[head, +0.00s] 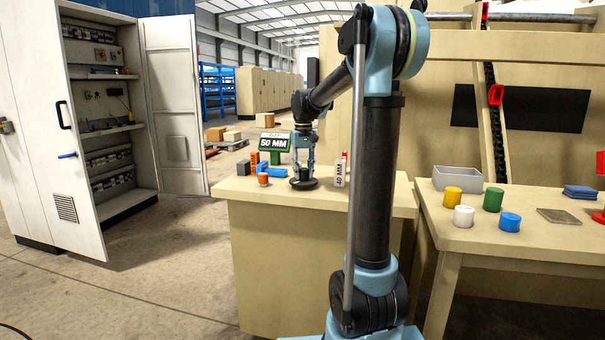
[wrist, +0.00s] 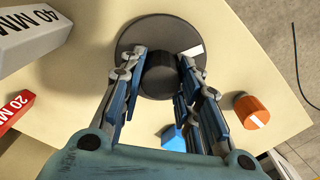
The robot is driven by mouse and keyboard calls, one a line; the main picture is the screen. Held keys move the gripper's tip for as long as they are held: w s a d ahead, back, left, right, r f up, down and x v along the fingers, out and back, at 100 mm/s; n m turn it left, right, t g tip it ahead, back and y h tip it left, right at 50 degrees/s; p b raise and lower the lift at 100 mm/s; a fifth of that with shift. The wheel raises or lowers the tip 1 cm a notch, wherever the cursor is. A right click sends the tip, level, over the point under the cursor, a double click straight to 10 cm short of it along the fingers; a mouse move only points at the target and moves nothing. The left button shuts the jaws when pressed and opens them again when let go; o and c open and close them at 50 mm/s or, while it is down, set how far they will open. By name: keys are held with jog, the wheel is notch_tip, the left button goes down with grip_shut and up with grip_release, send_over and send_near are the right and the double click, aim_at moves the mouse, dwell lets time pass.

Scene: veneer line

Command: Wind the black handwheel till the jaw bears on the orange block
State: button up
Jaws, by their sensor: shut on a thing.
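The black handwheel (head: 304,184) lies flat near the front edge of the tan bench, a dark disc with a raised hub. In the wrist view the handwheel (wrist: 135,35) carries a white mark at its upper right. My gripper (head: 302,168) points down over it. In the wrist view my gripper (wrist: 160,72) has its fingers on either side of the hub, shut on it. The orange block (head: 255,158) stands left of the wheel, near a dark block (head: 243,168) and a blue part (head: 270,171). I cannot tell whether a jaw touches the orange block.
A short orange cylinder (head: 263,179) with a white mark (wrist: 256,117) stands beside the wheel. A green "50 MM" sign (head: 274,142) stands behind. White "40 MM" (head: 340,173) and red "20 MM" (wrist: 14,108) pieces stand to the other side. A second table (head: 470,238) holds coloured cylinders.

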jog(key=m, duration=0.6)
jog(key=shift+d, duration=0.1)
jog(key=m, duration=0.6)
jog(key=shift+m, duration=0.3)
jog(key=m, duration=1.2)
jog(key=o, duration=1.1)
jog(key=shift+s, duration=0.1)
jog(key=shift+c, duration=0.2)
